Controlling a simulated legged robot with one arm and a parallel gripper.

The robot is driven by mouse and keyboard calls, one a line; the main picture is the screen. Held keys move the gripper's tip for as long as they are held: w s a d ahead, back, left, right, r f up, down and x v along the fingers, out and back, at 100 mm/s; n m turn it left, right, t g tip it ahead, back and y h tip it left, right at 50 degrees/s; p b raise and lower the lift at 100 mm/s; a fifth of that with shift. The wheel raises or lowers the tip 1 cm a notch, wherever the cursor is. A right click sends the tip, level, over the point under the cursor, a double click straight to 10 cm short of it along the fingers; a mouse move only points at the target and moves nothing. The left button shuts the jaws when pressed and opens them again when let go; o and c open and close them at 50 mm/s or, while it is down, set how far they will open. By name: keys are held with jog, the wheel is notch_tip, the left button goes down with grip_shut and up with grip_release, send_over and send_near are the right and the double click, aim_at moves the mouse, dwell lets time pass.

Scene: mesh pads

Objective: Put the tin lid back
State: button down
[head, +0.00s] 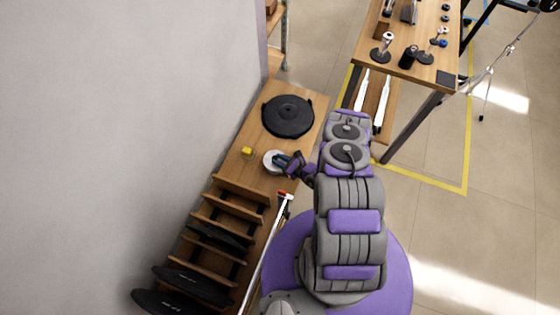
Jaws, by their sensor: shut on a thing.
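A small round white tin (267,164) stands on the wooden bench top, in the middle of the head view. My gripper (282,160) reaches it from the right, with its dark fingers over the tin's right and upper part. The gripper is shut on the tin lid, which is mostly hidden by the fingers. At this size I cannot tell whether the lid touches the tin's rim or is apart from it.
A yellow block (248,153) lies left of the tin. A large black disc (288,115) lies behind it. A slotted wooden rack (225,222) holding black discs stands in front. A wall (120,120) bounds the left. A table (415,50) with small items stands at the back right.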

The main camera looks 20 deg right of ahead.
jog(key=shift+d, duration=0.3)
jog(key=shift+f, duration=0.1)
jog(key=shift+f, duration=0.1)
jog(key=c, duration=0.9)
grip_release()
jog(key=shift+a, duration=0.15)
